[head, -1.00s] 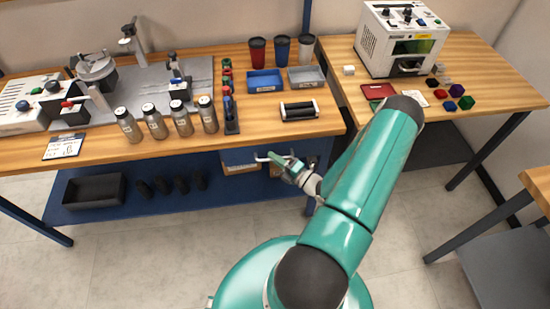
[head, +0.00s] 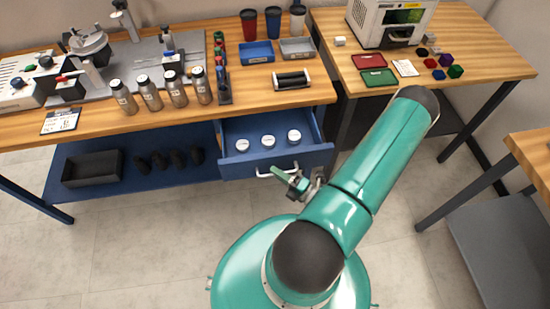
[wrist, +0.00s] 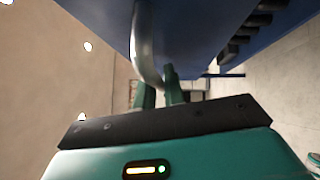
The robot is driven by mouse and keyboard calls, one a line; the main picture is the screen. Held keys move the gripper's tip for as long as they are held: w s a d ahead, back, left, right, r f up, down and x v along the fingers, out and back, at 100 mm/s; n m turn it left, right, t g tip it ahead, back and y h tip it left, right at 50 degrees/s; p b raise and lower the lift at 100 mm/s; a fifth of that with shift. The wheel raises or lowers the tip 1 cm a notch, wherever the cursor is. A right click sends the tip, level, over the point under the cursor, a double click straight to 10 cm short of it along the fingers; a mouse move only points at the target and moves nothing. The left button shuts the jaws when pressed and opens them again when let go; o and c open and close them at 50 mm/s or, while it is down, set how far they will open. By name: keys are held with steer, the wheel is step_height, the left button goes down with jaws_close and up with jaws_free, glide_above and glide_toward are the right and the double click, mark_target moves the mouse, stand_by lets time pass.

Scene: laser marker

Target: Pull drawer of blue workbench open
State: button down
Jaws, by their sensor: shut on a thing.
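The blue workbench's drawer (head: 235,162) stands pulled out below the wooden top in the head view, with three white-topped round items (head: 268,141) inside. Its silver bar handle (head: 263,172) is on the drawer front. My gripper (head: 280,173) is at the handle, shut on it. In the wrist view the curved metal handle (wrist: 147,50) runs down between the green fingers (wrist: 160,92), and the blue drawer front (wrist: 190,30) is close beside it. The fingertips are partly hidden behind the handle in the wrist view.
The workbench top (head: 200,115) holds several metal bottles (head: 148,92), a blue tray (head: 256,53) and a black roller (head: 292,79). A lower blue shelf (head: 130,185) carries a black bin (head: 92,168). A second table (head: 460,85) stands to the right.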

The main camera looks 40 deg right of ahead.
steer(key=shift+s+a, duration=0.6)
steer(key=shift+s, duration=0.35)
steer(key=shift+s+a, duration=0.6)
steer(key=shift+s, duration=0.3)
steer(key=c, duration=1.5)
jaws_free()
steer(key=v, duration=1.3)
steer(key=shift+s, duration=0.4)
steer(key=shift+d, duration=0.1)
